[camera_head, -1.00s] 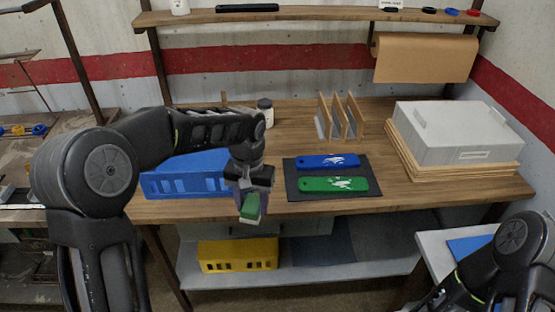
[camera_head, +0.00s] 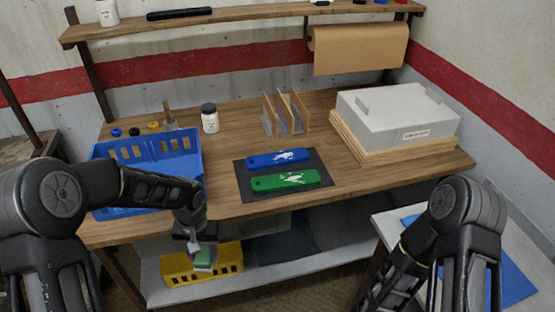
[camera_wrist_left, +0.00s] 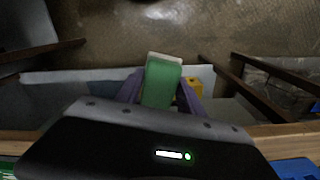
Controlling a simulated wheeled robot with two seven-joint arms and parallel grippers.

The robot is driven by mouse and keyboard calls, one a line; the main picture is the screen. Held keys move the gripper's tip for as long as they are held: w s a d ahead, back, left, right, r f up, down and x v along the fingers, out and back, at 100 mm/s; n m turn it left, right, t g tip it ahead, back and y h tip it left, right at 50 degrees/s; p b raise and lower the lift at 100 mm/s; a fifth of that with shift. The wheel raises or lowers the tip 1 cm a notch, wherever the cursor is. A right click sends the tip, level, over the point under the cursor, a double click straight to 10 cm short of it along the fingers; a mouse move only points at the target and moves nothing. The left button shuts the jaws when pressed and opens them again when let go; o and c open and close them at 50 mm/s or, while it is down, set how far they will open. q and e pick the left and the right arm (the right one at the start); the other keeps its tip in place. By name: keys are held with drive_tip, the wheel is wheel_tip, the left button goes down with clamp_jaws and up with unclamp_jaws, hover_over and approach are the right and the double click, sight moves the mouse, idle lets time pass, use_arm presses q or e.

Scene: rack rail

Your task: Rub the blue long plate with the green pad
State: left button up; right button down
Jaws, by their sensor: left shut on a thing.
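The blue long plate (camera_head: 268,161) lies on a dark mat (camera_head: 243,190) on the wooden table, with white smears on its top. A green long plate (camera_head: 274,183) with white smears lies on the mat in front of it. My left gripper (camera_head: 203,254) is shut on the green pad (camera_head: 204,261), off the table's front edge and to the left of the mat. In the left wrist view the green pad (camera_wrist_left: 162,82) sits between the two purple fingers. My right arm shows at the right, but its gripper is not in view.
A blue crate (camera_head: 190,142) stands left on the table (camera_head: 225,209). A white bottle (camera_head: 210,121), a wooden rack (camera_head: 285,112) and a grey box (camera_head: 397,115) stand behind the mat. A yellow crate (camera_head: 228,262) is on the lower shelf.

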use_arm(q)
drive_tip(key=shift+s+d+f, duration=0.1)
drive_tip(key=shift+s+f, duration=0.3)
drive_tip(key=shift+f, duration=0.45)
drive_tip(key=shift+r, duration=0.1)
drive_tip(key=w+r, duration=0.1)
drive_tip(key=r, duration=0.1)
drive_tip(key=w+r, duration=0.1)
drive_tip(key=r, duration=0.2)
drive_tip(key=w+r, duration=0.1)
drive_tip(key=r, duration=0.2)
drive_tip(key=shift+w+r, duration=0.2)
drive_tip(key=shift+r, duration=0.05)
wheel_tip(320, 180, up, 6)
drive_tip(key=shift+w+r, duration=0.25)
drive_tip(key=shift+w, duration=0.05)
drive_tip(key=shift+d, duration=0.15)
